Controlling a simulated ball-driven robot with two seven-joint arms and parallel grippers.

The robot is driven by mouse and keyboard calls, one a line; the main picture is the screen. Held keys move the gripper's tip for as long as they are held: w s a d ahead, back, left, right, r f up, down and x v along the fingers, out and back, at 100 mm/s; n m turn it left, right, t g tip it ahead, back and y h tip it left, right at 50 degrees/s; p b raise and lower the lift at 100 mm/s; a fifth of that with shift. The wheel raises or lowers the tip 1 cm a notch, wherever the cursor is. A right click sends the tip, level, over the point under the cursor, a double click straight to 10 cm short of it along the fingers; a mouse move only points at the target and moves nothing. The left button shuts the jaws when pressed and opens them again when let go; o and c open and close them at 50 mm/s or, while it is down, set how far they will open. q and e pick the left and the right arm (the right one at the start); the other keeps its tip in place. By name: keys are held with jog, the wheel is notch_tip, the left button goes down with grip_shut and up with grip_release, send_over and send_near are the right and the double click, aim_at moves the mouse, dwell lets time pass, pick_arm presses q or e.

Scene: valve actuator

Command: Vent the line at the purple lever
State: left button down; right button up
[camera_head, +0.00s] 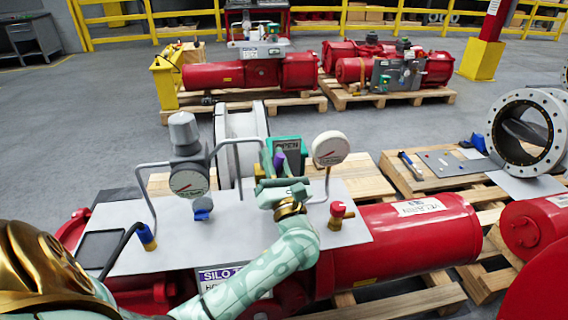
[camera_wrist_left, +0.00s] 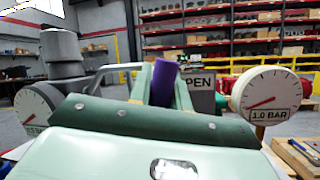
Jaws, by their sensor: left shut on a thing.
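The purple lever (camera_head: 279,160) stands on the valve unit behind the grey plate, close to a green box marked OPEN (camera_head: 288,143). My left gripper (camera_head: 283,168) is shut on the purple lever. In the left wrist view the purple lever (camera_wrist_left: 163,80) stands nearly upright between the two green fingers (camera_wrist_left: 164,88), and its lower part is hidden by my gripper. The OPEN sign (camera_wrist_left: 201,82) is partly covered there by a finger. My right gripper does not show.
A white gauge (camera_head: 331,149), labelled 1.0 BAR in the wrist view, stands right of the lever. A grey regulator with a gauge (camera_head: 188,183) stands left. A red knob (camera_head: 337,210), a blue knob (camera_head: 203,208) and bent pipes rise from the grey plate (camera_head: 250,222).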

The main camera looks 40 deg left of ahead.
pick_arm(q)
jog(key=shift+s+a+n+g+y, duration=0.2)
jog(key=shift+s+a+n+g, duration=0.15)
jog(key=shift+n+g, duration=0.4)
jog(key=shift+s+a+n+g+y, duration=0.25)
jog(key=shift+s+n+g, duration=0.15)
jog(key=shift+n, duration=0.65)
jog(key=shift+f, duration=0.1)
jog(key=c, duration=1.3)
grip_release()
jog(key=v, duration=1.6)
jog(key=shift+d, duration=0.15)
jog(key=shift+s, duration=0.1)
